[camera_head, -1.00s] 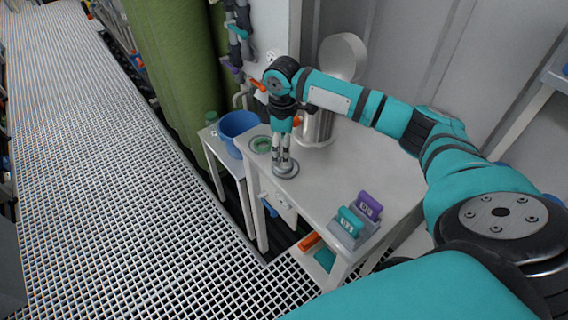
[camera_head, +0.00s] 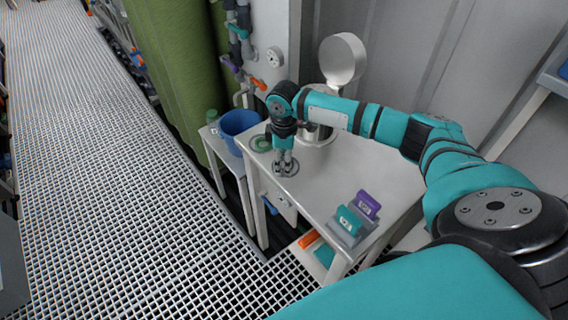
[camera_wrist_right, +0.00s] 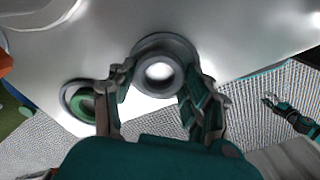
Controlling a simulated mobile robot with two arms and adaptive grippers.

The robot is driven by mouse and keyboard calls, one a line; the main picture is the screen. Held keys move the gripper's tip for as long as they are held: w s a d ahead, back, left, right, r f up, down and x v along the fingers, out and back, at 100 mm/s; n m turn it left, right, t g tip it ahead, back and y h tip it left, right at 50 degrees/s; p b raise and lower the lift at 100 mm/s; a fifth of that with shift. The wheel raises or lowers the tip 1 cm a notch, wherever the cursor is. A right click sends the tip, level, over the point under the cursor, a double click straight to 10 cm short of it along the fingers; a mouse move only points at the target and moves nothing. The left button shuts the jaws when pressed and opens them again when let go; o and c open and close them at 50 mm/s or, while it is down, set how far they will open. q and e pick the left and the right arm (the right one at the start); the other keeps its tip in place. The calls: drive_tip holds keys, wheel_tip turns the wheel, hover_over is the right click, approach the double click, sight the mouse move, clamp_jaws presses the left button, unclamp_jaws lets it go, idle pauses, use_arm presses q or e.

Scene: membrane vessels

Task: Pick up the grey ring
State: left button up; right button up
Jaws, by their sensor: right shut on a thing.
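The grey ring (camera_wrist_right: 143,87) is round with an open middle. It sits between the two fingers of my right gripper (camera_wrist_right: 158,92) in the right wrist view. A wider dark grey round piece (camera_wrist_right: 160,42) shows around its far side. In the head view the right gripper (camera_head: 285,169) points down at the table top, shut on the ring, whose detail is mostly hidden there. I cannot tell whether the ring is clear of the table. A small teal gripper (camera_wrist_right: 270,101), apparently my left one, shows far off at the right of the wrist view; its jaws are too small to read.
A green ring (camera_head: 261,143) lies in a round dark holder to the left on the table (camera_head: 330,180). A metal vessel with a raised lid (camera_head: 343,60) stands behind. A blue bucket (camera_head: 239,128) is left. Teal and purple clips (camera_head: 349,220) stand at the front right.

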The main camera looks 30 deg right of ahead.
drive_tip(key=shift+r, duration=0.1)
drive_tip(key=shift+r, duration=0.5)
wheel_tip(320, 180, up, 2)
drive_tip(key=shift+b, duration=0.55)
drive_tip(key=s+a, duration=0.2)
drive_tip(key=a, duration=0.2)
drive_tip(key=s+a+r+b, duration=0.1)
drive_tip(key=s+a, duration=0.1)
drive_tip(key=a, duration=0.3)
drive_tip(key=s+a+b, duration=0.1)
drive_tip(key=s+a, duration=0.2)
drive_tip(key=a, duration=0.2)
drive_tip(key=shift+a+r, duration=0.2)
drive_tip(key=shift+r, duration=0.2)
